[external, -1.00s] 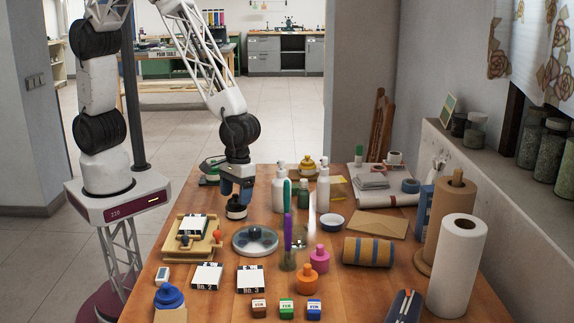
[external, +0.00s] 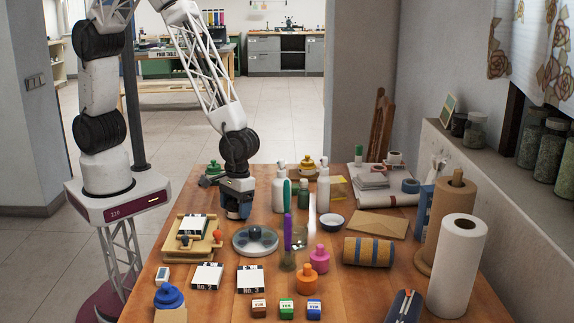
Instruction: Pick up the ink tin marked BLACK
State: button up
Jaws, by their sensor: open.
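My gripper (external: 237,208) points down at the back left of the table, low over the spot where a small dark round tin with a pale band stood in the earlier picture. The gripper is open, its blue fingers around or just in front of that spot. The tin is now hidden by the gripper, or nearly so. I cannot read a BLACK marking on it, nor tell whether the fingers touch it.
White pump bottles (external: 279,190) stand just right of the gripper. A round grey dish (external: 240,249) and a wooden tray (external: 168,243) lie in front. A green-knobbed pot (external: 213,168) stands behind.

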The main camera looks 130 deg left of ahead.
jog(key=c, duration=0.8)
jog(key=shift+c, duration=0.2)
jog(key=shift+r, duration=0.15)
jog(key=shift+r, duration=0.65)
jog(key=shift+s+r, duration=0.2)
jog(key=shift+r, duration=0.35)
jog(key=shift+s+r, duration=0.2)
jog(key=shift+r, duration=0.35)
jog(key=s+d, duration=0.1)
jog(key=s, duration=0.4)
jog(key=s+d+r, duration=0.1)
jog(key=s, duration=0.4)
jog(key=s+d, duration=0.1)
jog(key=s, duration=0.3)
jog(key=shift+s+d+r, duration=0.15)
jog(key=shift+s+d, duration=0.05)
jog(key=shift+s, duration=0.2)
